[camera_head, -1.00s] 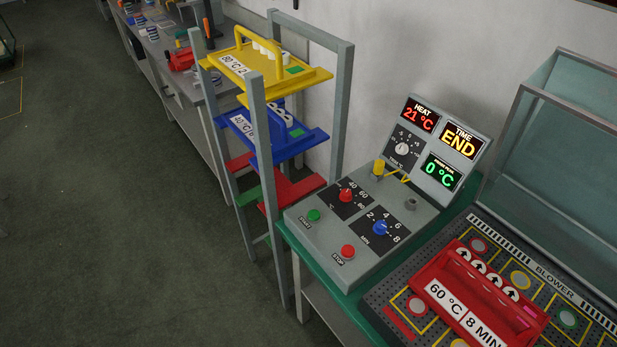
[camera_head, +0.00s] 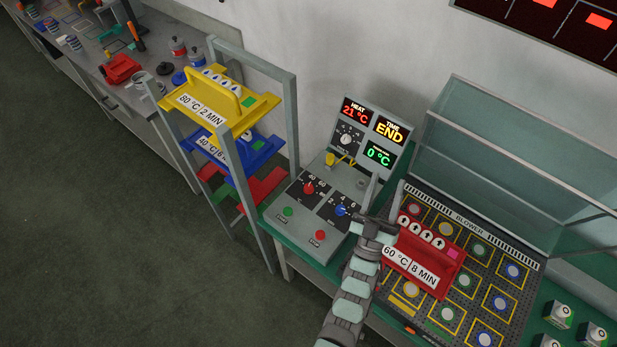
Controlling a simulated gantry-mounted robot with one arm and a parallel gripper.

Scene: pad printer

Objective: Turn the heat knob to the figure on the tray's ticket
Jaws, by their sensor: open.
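The heat knob is the red knob (camera_head: 308,188) on the sloped control box, on a black dial marked with figures such as 40 and 60. The HEAT display (camera_head: 354,113) reads 21 °C. The red tray (camera_head: 441,262) sits on the blower's perforated bed, and its ticket (camera_head: 410,267) reads 60 °C, 8 MIN. My gripper (camera_head: 382,192) is open and empty, with its fingers up between the control box and the tray, right of the knobs. The exact heat knob pointer direction is too small to tell.
The blue minute knob (camera_head: 341,210), green start button (camera_head: 288,211) and red stop button (camera_head: 320,235) share the box. A rack (camera_head: 285,120) left of it holds a yellow tray (camera_head: 218,104) ticketed 80 °C, 2 MIN and a blue tray (camera_head: 236,152). A clear hood (camera_head: 500,150) stands behind the bed.

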